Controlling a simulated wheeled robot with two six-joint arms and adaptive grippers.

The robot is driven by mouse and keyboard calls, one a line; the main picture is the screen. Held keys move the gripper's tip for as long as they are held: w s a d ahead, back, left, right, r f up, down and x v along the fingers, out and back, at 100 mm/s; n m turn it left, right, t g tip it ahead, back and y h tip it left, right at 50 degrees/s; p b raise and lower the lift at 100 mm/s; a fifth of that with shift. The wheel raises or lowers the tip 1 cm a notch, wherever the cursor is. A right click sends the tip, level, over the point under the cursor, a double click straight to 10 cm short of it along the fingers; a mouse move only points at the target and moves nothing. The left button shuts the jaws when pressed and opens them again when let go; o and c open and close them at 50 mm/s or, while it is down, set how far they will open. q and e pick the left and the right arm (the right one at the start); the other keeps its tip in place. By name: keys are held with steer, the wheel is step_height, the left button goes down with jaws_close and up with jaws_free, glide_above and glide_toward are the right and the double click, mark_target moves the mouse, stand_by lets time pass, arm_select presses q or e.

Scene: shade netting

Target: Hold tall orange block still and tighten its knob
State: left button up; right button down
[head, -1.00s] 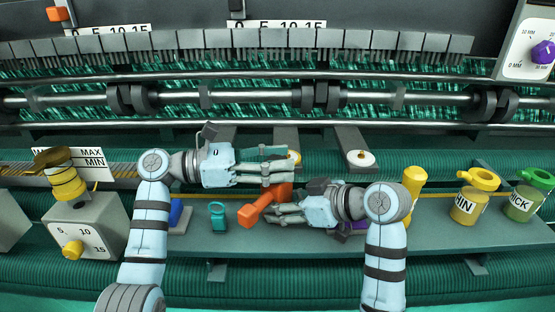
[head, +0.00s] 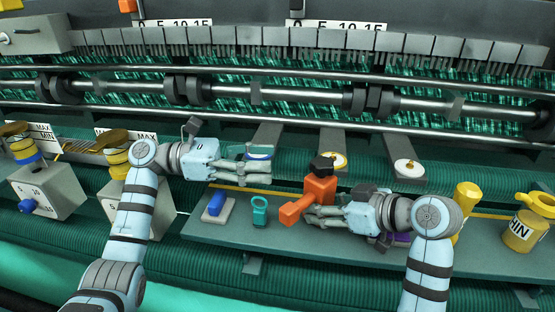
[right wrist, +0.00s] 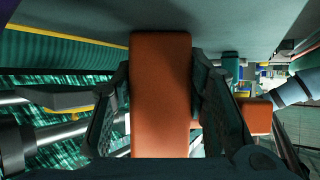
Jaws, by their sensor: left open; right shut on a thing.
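The tall orange block (head: 319,190) stands upright on the grey-green shelf in the head view, with an orange bar sticking out low toward the left. Its black knob (head: 322,165) sits on top. My right gripper (head: 309,216) is shut on the block low down, from the right. In the right wrist view the orange block (right wrist: 160,95) fills the space between both fingers. My left gripper (head: 271,166) is open and empty, left of the knob and apart from it.
A blue piece (head: 216,203) and a teal ring-topped piece (head: 260,210) stand left of the block. A yellow piece (head: 467,198) and a yellow jar (head: 522,232) are to the right. Grey bars with round discs (head: 409,168) lie behind.

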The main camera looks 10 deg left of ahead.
steer(key=c, duration=0.8)
jaws_free()
steer(key=shift+d, duration=0.1)
steer(key=shift+c, duration=0.2)
